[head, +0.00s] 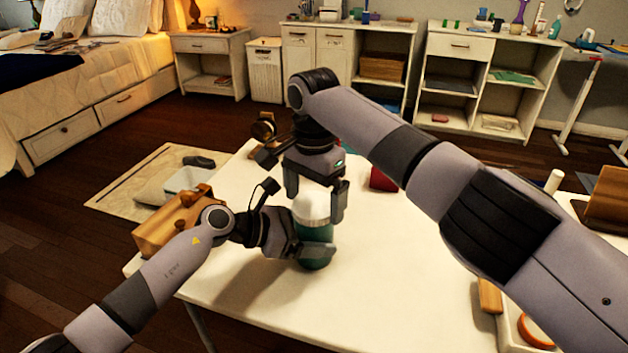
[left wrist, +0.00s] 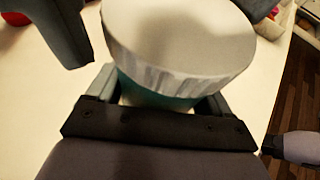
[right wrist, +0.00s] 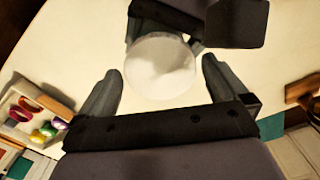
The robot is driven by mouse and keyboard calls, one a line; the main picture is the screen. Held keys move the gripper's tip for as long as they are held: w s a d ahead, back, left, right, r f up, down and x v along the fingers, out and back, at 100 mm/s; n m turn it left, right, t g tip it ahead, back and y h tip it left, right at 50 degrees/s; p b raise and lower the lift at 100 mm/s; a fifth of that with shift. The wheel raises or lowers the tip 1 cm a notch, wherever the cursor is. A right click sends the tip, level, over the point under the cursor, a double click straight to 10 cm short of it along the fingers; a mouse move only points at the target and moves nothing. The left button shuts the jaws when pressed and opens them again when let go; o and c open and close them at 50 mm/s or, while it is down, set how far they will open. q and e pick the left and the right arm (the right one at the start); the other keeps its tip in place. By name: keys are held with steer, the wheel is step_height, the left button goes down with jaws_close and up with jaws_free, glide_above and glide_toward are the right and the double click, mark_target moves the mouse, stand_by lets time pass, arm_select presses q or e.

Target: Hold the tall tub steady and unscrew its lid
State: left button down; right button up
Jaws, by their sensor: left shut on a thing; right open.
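The tall tub (head: 314,252) stands upright on the white table, with a teal body and a white lid (head: 312,207). My left gripper (head: 314,252) is shut around the teal body below the lid. In the left wrist view the ridged lid (left wrist: 180,45) fills the middle, with a strip of teal body (left wrist: 150,92) beneath it. My right gripper (head: 312,198) points down from above, with its fingers apart on either side of the lid. In the right wrist view the round lid top (right wrist: 160,68) lies between the open fingers, and a gap shows beside each finger.
A wooden box (head: 172,222) stands at the table's left edge, near my left arm. A red object (head: 382,180) lies behind the tub to the right. An orange ring (head: 536,332) lies in a tray at the lower right. The table front is clear.

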steer(key=shift+f, duration=0.25)
steer(key=c, duration=1)
steer(key=shift+n, duration=1.7)
steer(key=o, duration=1)
steer(key=shift+r, duration=0.1)
